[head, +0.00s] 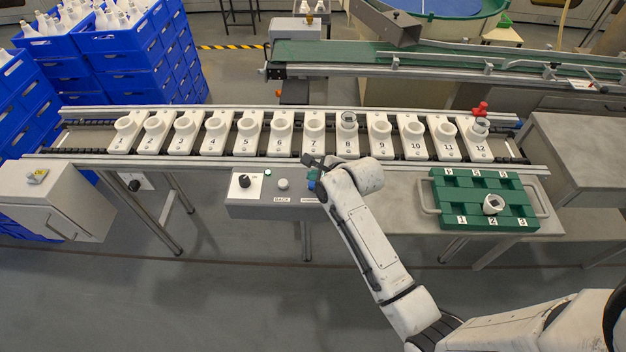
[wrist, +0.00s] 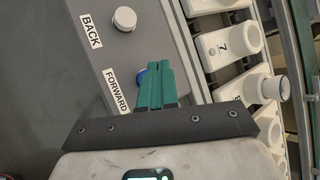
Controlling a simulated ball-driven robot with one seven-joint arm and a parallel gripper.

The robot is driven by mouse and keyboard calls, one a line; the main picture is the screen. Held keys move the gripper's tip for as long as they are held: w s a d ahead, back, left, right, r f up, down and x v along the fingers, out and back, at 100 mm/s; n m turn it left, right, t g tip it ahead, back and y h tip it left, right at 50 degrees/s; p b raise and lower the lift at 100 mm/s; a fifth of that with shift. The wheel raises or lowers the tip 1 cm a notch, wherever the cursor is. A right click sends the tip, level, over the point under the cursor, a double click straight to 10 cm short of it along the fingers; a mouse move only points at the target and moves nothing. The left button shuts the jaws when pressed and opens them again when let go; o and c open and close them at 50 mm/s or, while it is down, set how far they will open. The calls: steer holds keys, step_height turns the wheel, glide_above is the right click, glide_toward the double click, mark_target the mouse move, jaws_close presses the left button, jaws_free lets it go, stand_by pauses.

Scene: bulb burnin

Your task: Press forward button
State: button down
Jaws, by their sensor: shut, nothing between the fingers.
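The forward button is a blue button (wrist: 139,77) beside the FORWARD label (wrist: 116,91) on the grey control box (head: 242,207). In the wrist view my gripper (wrist: 155,70) is shut and empty, its green fingers side by side. Their tips are at the button and hide most of it, leaving a blue edge. I cannot tell whether they touch it or whether it is pressed. In the head view my gripper (head: 313,178) is over the right end of the box, and my arm covers that end. The white back button (wrist: 124,19) is clear, beside the BACK label (wrist: 91,31).
A green tray (head: 452,189) lies to the right.

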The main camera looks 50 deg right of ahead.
stand_by(0.3)
step_height(320, 180, up, 5)
steer(key=p, duration=0.5)
stand_by(0.9)
steer(key=s+a+n+g+b, duration=0.1)
steer(key=s+a+n+g, duration=0.1)
steer(key=s+a+n, duration=0.3)
steer(key=s+a+f+n+g+y+b, duration=0.1)
steer(key=s+a+n+g, duration=0.2)
steer(key=s+n, duration=0.9)
steer(key=s+a+f+n+g+b, duration=0.1)
steer(key=s+a+n+g, duration=0.2)
steer(key=s+a+n, duration=0.3)
steer(key=s+n, duration=0.2)
steer(key=n, duration=0.3)
steer(key=shift+s+a+f+n, duration=0.2)
steer(key=shift+a+n, duration=0.1)
steer(key=shift+a, duration=0.05)
steer(key=c, duration=1.8)
jaws_free()
steer(key=shift+c, duration=0.2)
